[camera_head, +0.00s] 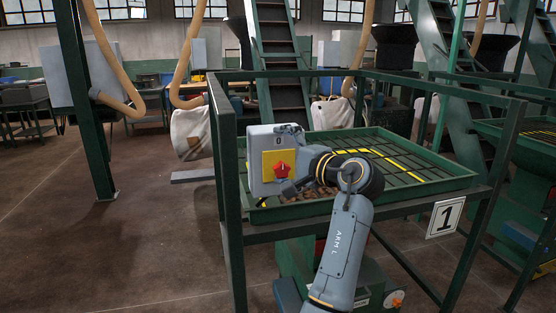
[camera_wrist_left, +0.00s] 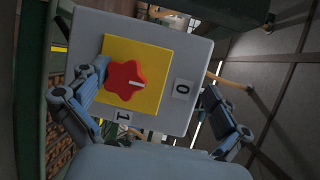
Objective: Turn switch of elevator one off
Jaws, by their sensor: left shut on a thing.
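The switch of elevator one is a grey box (camera_head: 259,146) with a yellow plate (camera_head: 270,157) and a red star-shaped knob (camera_head: 282,169). It stands at the near left corner of the green frame. In the left wrist view the knob (camera_wrist_left: 125,81) has a white mark pointing toward the 0 label (camera_wrist_left: 182,89); the 1 label (camera_wrist_left: 122,116) is below. My left gripper (camera_head: 302,180) is at the front of the switch and shut on it, one finger against the knob's left side, the other by the box's right edge. The exact contact is partly hidden. My right gripper is not in view.
A green grated hopper (camera_head: 400,190) lies behind my left arm, inside a green rail frame (camera_head: 225,190) with a sign reading 1 (camera_head: 445,217). Green stairs or conveyors rise behind. The floor (camera_head: 140,240) at left is clear.

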